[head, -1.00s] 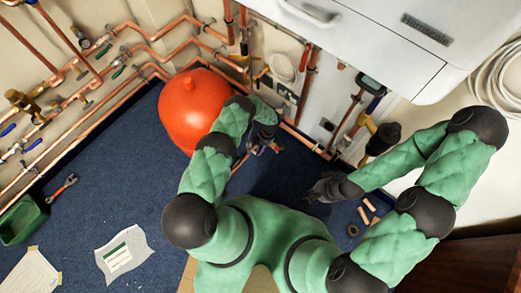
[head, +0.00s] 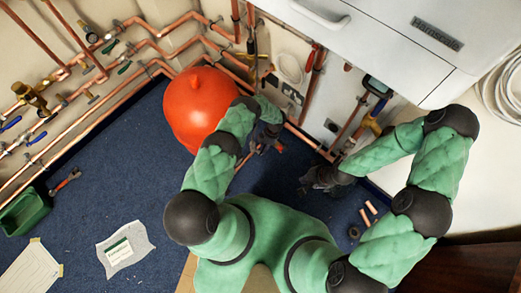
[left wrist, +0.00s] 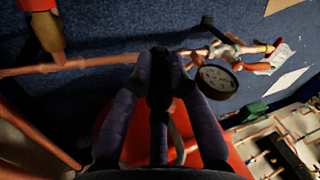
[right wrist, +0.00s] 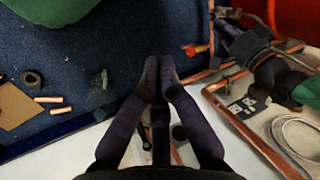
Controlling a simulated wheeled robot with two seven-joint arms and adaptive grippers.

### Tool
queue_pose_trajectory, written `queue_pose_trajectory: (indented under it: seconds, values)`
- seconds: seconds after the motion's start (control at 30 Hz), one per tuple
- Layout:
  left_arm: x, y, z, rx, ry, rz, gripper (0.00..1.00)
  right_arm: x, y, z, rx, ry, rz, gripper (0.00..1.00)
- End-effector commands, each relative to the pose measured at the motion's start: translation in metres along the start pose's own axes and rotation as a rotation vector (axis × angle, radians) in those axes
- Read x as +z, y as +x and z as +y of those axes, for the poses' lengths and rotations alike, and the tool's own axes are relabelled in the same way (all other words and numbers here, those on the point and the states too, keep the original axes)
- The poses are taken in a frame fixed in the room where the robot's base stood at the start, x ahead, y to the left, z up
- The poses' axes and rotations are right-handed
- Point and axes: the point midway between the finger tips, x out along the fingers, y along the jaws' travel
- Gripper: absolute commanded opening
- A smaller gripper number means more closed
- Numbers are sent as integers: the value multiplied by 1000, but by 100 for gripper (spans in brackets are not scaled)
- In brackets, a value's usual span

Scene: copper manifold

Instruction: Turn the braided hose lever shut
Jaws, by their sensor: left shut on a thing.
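My left gripper (head: 267,140) is low by the wall pipes, right of the orange-red vessel (head: 196,108). In the left wrist view its fingers (left wrist: 165,58) are closed together in front of a copper pipe (left wrist: 92,64); what lies between them is dark and I cannot make it out. A small red part (head: 280,147) shows beside this gripper. A grey curved hose-like piece (left wrist: 179,138) runs behind the fingers. I cannot tell for sure where the braided hose lever is. My right gripper (head: 316,178) hangs over the blue carpet, its fingertips (right wrist: 160,68) together and empty.
A round gauge (left wrist: 218,79) is close to the left fingers. A white boiler (head: 390,40) overhangs at the right. Copper offcuts (head: 368,211) and a dark ring (head: 353,232) lie on the carpet.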

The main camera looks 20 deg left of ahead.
Motion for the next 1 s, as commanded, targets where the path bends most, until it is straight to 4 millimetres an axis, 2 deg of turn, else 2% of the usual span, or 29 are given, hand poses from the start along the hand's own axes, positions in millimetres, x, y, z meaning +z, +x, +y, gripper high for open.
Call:
queue_pose_trajectory:
  seconds: [0.2, 0.47, 0.77, 1.0]
  values:
    - [-3, -1, 3, 5, -2, 3, 0, -21, 42, -25, -14, -185, -38, 0]
    - [-3, -1, 3, 5, -2, 2, 0, -22, 92, -58, 47, -413, -119, 0]
    - [-3, -1, 3, 5, -2, 2, 0, -17, 144, -91, 249, -679, -140, 0]
    - [-2, -1, 3, 5, -2, 2, 0, -30, 173, -125, 429, -881, -3, 0]
